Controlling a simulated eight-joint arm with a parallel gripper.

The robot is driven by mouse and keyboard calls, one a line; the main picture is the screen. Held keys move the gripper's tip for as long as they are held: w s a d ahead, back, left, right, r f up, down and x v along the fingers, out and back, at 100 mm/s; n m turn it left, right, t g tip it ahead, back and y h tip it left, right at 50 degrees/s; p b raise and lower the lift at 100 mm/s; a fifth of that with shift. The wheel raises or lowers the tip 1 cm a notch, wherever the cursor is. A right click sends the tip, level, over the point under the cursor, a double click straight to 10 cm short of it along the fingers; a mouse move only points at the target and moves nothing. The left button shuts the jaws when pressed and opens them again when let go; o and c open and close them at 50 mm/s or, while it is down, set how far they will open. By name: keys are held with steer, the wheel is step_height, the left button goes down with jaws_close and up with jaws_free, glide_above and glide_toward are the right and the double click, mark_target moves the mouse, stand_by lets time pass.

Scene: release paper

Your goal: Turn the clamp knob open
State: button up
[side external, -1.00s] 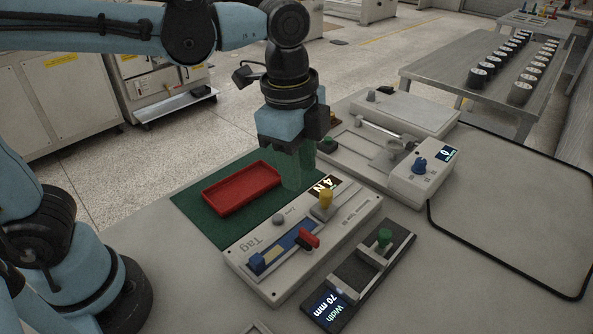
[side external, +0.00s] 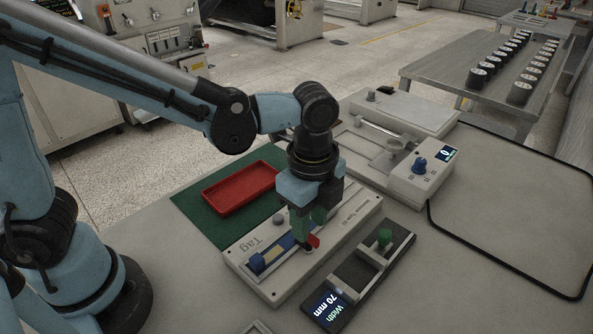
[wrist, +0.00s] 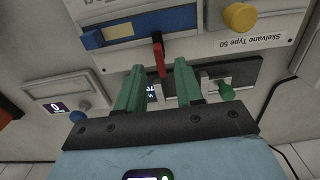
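The tag device (side external: 290,280), a pale grey block, has a red handle (side external: 313,241) on its slot. The handle also shows in the wrist view (wrist: 159,55). A yellow knob (wrist: 240,17) shows in the wrist view but is hidden behind my gripper in the side view. No knob is labelled as the clamp, so I cannot tell which it is. My gripper (side external: 311,228) is low over the device. Its green fingers are apart, with the red handle in line with the gap; contact is unclear.
The width gauge (side external: 329,310) with a green knob (side external: 384,237) lies just in front, reading 70 mm. A red tray (side external: 240,191) rests on a green mat (side external: 198,212) behind. A scale with a blue knob (side external: 420,165) stands to the right.

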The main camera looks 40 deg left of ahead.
steer(key=shift+f, duration=1.3)
jaws_close()
